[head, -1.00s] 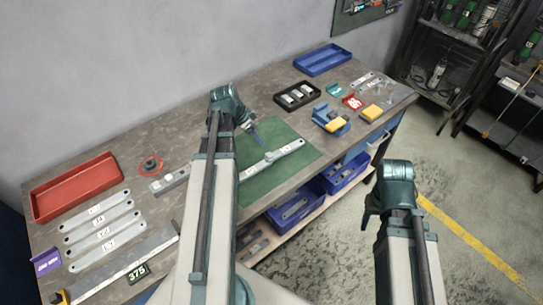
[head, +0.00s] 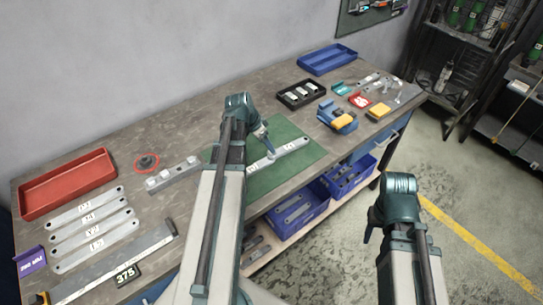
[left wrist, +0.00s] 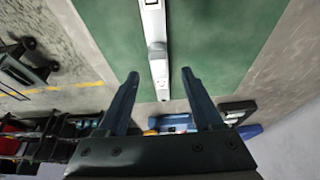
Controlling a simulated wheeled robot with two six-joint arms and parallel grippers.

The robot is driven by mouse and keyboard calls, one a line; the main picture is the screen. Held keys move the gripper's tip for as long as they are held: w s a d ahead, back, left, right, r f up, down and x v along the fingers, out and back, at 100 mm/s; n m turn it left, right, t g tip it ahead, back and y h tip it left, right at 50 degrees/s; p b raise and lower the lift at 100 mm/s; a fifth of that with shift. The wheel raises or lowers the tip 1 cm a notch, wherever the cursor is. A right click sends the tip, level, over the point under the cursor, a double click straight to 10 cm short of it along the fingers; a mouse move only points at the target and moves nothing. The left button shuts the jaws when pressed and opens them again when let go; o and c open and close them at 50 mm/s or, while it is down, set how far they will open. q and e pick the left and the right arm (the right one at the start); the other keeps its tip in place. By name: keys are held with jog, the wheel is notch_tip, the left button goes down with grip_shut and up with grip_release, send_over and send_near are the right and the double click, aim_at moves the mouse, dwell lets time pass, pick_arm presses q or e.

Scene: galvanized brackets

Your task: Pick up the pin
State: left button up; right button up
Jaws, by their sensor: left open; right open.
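A light metal bracket strip (head: 290,147) lies on the green mat (head: 262,184). In the left wrist view the strip (left wrist: 152,18) runs away from me, with a short grey post (left wrist: 157,50), likely the pin, standing on it. My left gripper (head: 266,148) is over the strip in the head view and partly hides it. In the left wrist view its fingers (left wrist: 161,78) are apart and empty, either side of the strip's end, with the post beyond the tips. My right gripper (head: 369,228) is off the table's front, empty, with one finger showing.
A red tray (head: 68,184), labelled flat strips (head: 90,230) and a block with round studs (head: 172,174) are at left. A black tray (head: 301,95), a blue-yellow tool (head: 337,117) and a blue tray (head: 327,59) are at right. Blue bins (head: 298,212) sit below.

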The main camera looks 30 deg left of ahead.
aim_at(271, 156)
pick_arm(q)
jog(key=b+x, duration=0.4)
jog(key=shift+d+f, duration=0.15)
jog(key=shift+f, duration=0.2)
jog(key=shift+r, duration=0.1)
grip_shut()
